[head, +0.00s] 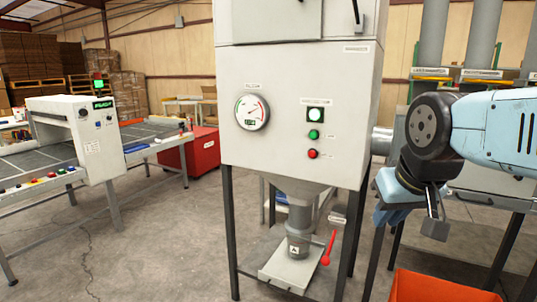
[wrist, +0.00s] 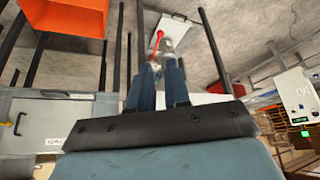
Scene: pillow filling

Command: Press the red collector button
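The red button (head: 312,154) is a small round knob low on the front of the grey collector cabinet (head: 275,155). A green button (head: 314,134) and a lit white round button or lamp (head: 315,115) sit above it. My gripper (head: 380,199), with blue fingers, is to the right of the cabinet and lower than the red button, apart from it in the picture. In the wrist view the two fingers (wrist: 160,68) lie close together with a narrow gap. No held object is visible, and I cannot tell whether they are shut. The buttons do not show in the wrist view.
A dial gauge (head: 252,113) is left of the buttons. Below the cabinet are a spout (head: 300,222), a red lever (head: 329,247) and a plate. An orange bin (head: 440,288) stands at lower right. A conveyor machine (head: 75,138) stands left. The floor before the cabinet is clear.

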